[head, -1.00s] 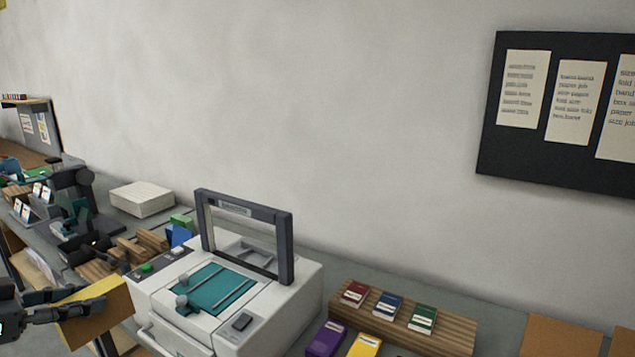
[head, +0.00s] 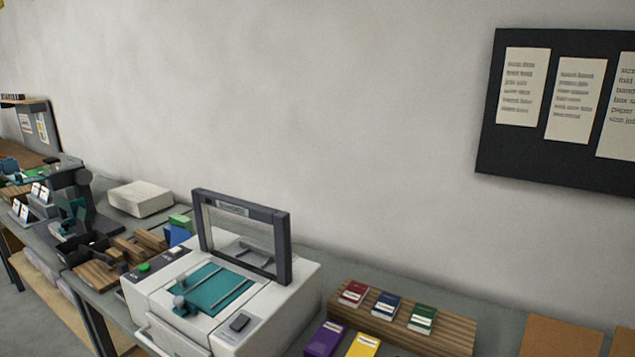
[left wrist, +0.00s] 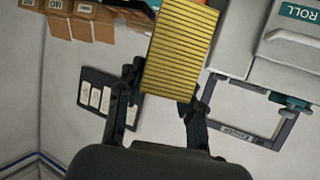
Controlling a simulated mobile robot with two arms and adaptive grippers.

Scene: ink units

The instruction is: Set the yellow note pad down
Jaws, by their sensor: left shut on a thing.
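In the left wrist view, a yellow, ridged slab, which I take as the yellow note pad (left wrist: 180,45), is between the fingers of my left gripper (left wrist: 163,82). The left gripper is shut on it, and the pad extends past the fingertips to the top edge of the picture. What lies directly beneath the pad cannot be told. Neither gripper shows in the head view, and my right gripper is in no view.
A white machine (head: 290,290) with a raised dark frame (head: 285,245) stands on the grey bench. Right of it are a wooden rack (head: 440,335) with small books, a purple block (head: 325,338) and a yellow block (head: 364,345). Wooden pieces (head: 98,275) lie left.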

